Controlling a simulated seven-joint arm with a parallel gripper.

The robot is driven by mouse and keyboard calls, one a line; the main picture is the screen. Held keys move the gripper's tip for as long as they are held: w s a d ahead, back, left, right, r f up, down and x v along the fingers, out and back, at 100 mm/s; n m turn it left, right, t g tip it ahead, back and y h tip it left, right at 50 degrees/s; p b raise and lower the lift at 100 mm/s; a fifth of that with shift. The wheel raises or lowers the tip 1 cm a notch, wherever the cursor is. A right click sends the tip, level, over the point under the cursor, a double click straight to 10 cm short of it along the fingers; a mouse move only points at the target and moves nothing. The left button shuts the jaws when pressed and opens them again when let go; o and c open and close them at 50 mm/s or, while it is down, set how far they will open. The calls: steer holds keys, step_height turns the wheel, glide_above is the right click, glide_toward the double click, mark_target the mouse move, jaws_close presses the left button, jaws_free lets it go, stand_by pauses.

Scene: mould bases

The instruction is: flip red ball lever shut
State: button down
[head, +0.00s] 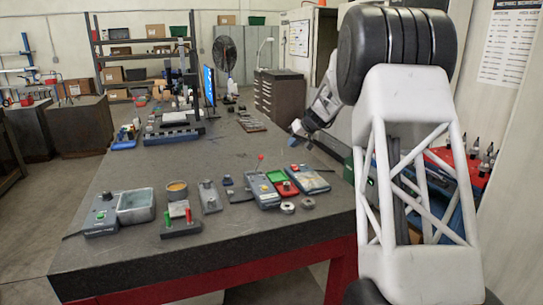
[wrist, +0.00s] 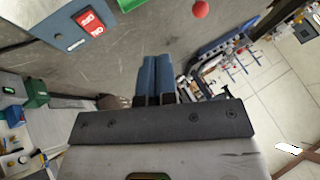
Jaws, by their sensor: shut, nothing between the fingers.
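The red ball (head: 261,157) sits on top of a thin rod that stands up from the group of devices at the near part of the table. In the wrist view the red ball (wrist: 200,9) shows at the top edge, right of the fingers and apart from them; its rod is not clear there. My gripper (head: 295,127) hangs over the right side of the table, behind and to the right of the ball. In the wrist view its blue fingers (wrist: 156,77) are together, with nothing between them.
A grey device (head: 262,190) and a red block (head: 284,187) are near the rod's foot. A red rocker switch (wrist: 88,22) lies upper left in the wrist view. A grey open box (head: 136,206) stands at left. The table's middle is mostly clear.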

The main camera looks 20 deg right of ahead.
steer(key=shift+f, duration=0.1)
steer(key=w+a+f, duration=0.5)
steer(key=a+f, duration=0.2)
steer(key=a, duration=0.1)
steer(key=shift+w, duration=0.15)
stand_by(0.4)
